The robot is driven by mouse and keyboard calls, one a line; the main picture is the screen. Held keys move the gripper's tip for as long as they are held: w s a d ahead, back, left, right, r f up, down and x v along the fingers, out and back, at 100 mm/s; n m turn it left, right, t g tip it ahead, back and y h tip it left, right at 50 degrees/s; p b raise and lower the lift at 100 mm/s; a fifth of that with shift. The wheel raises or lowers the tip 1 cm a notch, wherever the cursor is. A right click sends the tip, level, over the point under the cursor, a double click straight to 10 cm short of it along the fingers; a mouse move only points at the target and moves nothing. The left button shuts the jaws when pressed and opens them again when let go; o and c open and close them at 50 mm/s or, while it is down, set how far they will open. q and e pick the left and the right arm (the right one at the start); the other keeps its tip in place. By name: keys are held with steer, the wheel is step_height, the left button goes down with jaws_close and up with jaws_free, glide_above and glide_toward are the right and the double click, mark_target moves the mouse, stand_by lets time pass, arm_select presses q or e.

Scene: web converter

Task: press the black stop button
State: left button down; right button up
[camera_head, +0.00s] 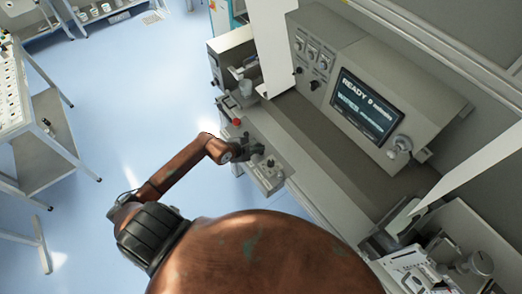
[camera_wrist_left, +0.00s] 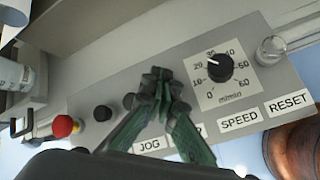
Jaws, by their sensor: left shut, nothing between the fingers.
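The control panel (camera_wrist_left: 238,98) is a grey strip in the left wrist view; it also shows in the head view (camera_head: 268,180). A round black button (camera_wrist_left: 102,113) stands on it, right of a red mushroom button (camera_wrist_left: 65,126); its label is hidden, so I cannot tell whether it is the stop button. Another dark button (camera_wrist_left: 129,101) is partly covered by my left gripper (camera_wrist_left: 160,78). That gripper is shut and empty, its tips over the panel between the black button and the speed dial. I cannot tell whether they touch. In the head view the left gripper (camera_head: 256,148) is over the panel.
A black speed knob (camera_wrist_left: 219,68) and a clear button (camera_wrist_left: 270,50) stand right of the fingers. Labels JOG, SPEED and RESET show. The machine's screen (camera_head: 366,108) reads READY. Open floor lies left.

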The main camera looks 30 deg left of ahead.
arm_select(q)
steer(key=shift+r, duration=0.3)
steer(key=shift+r+p, duration=1.8)
steer(key=shift+r, duration=0.75)
